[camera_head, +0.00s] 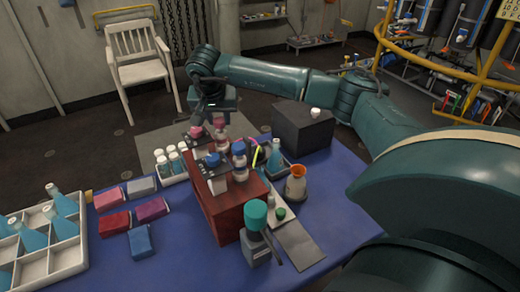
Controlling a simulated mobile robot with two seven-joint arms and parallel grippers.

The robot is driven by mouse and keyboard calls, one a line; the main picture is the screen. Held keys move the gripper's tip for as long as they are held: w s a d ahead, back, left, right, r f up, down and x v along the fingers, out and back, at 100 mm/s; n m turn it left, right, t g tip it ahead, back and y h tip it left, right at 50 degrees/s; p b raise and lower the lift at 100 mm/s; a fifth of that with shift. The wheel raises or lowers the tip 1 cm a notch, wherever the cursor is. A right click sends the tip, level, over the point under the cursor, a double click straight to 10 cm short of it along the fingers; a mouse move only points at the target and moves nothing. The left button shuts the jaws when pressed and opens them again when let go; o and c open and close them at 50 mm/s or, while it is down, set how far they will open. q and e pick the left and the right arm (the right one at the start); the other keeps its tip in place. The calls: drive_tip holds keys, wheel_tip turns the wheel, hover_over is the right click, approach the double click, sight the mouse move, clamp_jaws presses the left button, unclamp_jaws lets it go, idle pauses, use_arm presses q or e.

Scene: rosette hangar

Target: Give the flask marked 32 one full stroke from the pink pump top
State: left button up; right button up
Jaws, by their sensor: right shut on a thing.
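My right gripper (211,113) reaches in from the right and points down over the far end of a red-brown box (238,211). It is shut, with its fingertips at a pink top there; the exact grip is too small to see. Two pink tops show, a left one (196,131) and a right one (221,124). A pale blue flask (275,152) stands just right of the box. Similar flasks (66,205) stand in a white divided crate (50,262). No number 32 is readable. My left gripper is not in view.
A teal-topped grey dispenser (256,218) stands in front of the box. An orange-topped flask (296,185) and a black box (302,128) are to the right. White-capped bottles (168,164) and coloured blocks (141,240) are to the left. The blue table (190,262) is clear at front.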

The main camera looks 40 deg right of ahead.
drive_tip(key=shift+r+p, duration=1.55)
drive_tip(key=shift+r, duration=0.5)
drive_tip(key=shift+f+b, duration=1.25)
drive_tip(key=shift+f, duration=0.85)
drive_tip(key=o, duration=0.8)
drive_tip(key=shift+c, duration=0.2)
drive_tip(key=shift+r, duration=0.15)
drive_tip(key=shift+r+p, duration=1.95)
drive_tip(key=shift+r, duration=0.55)
drive_tip(key=shift+r+p, duration=0.45)
drive_tip(key=shift+r, duration=0.5)
